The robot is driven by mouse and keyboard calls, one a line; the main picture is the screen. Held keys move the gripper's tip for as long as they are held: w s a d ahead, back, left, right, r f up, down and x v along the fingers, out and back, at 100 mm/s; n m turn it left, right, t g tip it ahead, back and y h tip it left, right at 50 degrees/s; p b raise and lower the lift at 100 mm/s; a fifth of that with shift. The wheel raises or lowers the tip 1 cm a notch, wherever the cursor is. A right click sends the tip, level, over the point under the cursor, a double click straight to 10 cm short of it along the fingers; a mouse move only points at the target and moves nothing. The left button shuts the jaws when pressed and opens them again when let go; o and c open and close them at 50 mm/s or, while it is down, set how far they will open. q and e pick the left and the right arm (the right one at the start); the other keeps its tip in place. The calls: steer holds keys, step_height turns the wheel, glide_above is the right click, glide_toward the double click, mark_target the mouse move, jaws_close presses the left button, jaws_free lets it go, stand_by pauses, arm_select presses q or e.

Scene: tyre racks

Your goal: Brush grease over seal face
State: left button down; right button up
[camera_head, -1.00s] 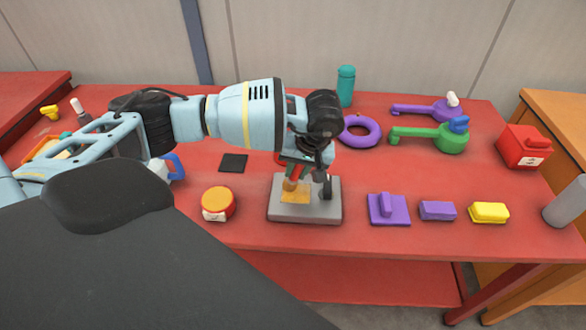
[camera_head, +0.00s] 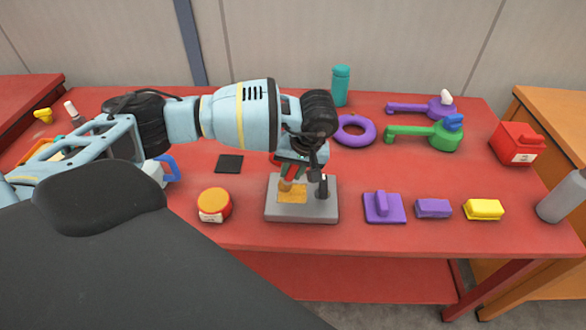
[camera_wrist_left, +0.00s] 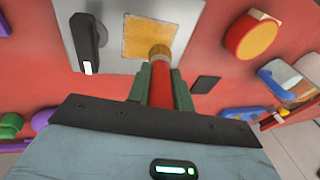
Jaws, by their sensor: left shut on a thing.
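A grey plate (camera_head: 300,212) lies on the red table with a yellow-orange square patch (camera_head: 293,195) on its top. An upright black handle-like part (camera_head: 322,187) stands at the plate's right side. My left gripper (camera_head: 291,170) is shut on a brush with a red handle (camera_wrist_left: 161,85) and a tan tip (camera_wrist_left: 158,52). The brush tip is at the patch, near its edge in the left wrist view; whether it touches is hard to tell. A round red tin (camera_head: 214,205) with an orange top stands left of the plate. My right gripper is not in view.
A black square (camera_head: 229,163) lies behind the tin. Purple blocks (camera_head: 384,208) (camera_head: 433,208) and a yellow block (camera_head: 484,209) lie right of the plate. A purple ring (camera_head: 354,130), a green tool (camera_head: 425,135) and a teal bottle (camera_head: 341,86) are behind.

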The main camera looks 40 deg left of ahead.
arm_select(q)
steer(key=shift+d, duration=0.15)
steer(key=shift+s+d, duration=0.15)
steer(key=shift+d, duration=0.9)
steer(key=shift+s+d, duration=0.15)
steer(key=shift+d, duration=0.95)
steer(key=shift+f, duration=0.1)
steer(key=shift+w+d, duration=0.25)
steer(key=shift+d, duration=0.3)
steer(key=shift+a, duration=0.1)
